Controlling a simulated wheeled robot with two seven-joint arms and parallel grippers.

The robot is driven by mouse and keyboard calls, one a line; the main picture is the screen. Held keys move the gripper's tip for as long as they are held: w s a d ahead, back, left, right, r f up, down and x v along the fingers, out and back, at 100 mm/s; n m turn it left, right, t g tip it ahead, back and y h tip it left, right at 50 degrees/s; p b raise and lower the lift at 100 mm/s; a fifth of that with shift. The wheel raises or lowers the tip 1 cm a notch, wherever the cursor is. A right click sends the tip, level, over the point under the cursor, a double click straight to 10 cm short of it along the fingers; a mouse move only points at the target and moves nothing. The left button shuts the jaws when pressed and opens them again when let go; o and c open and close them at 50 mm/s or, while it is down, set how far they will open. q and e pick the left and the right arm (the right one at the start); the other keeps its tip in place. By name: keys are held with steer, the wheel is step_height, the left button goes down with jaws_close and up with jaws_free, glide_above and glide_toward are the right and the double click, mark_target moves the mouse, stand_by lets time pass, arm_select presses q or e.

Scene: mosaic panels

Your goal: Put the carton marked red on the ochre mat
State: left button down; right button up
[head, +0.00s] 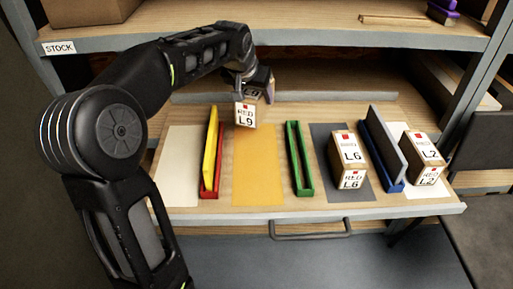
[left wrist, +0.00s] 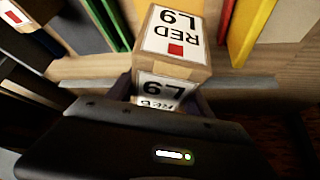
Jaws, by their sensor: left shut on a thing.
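My left gripper (head: 257,84) is shut on a small brown carton (head: 246,111) whose white label reads RED L9. It holds this carton above the back part of the ochre mat (head: 258,175), which is otherwise bare. In the left wrist view the RED L9 carton (left wrist: 172,38) sticks out from between the fingers. Another carton, labelled RED L6 (head: 349,158), stands on the dark grey mat (head: 321,131). A carton labelled RED L2 (head: 425,155) stands on the white mat (head: 394,129) at the right. My right gripper is not in view.
A red tray with a yellow panel (head: 211,154) stands left of the ochre mat. A green tray (head: 298,160) stands right of it. A blue tray with a grey panel (head: 384,147) divides the right mats. A bare cream mat (head: 177,165) lies far left. A shelf (head: 290,31) overhangs the back.

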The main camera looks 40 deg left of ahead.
arm_select(q)
step_height(320, 180, down, 6)
steer(key=shift+r+b, duration=0.15)
steer(key=shift+b, duration=0.35)
steer(key=shift+f+b, duration=0.35)
steer(key=shift+f, duration=1.55)
steer(key=shift+f, duration=0.2)
steer(key=shift+c, duration=2)
jaws_free()
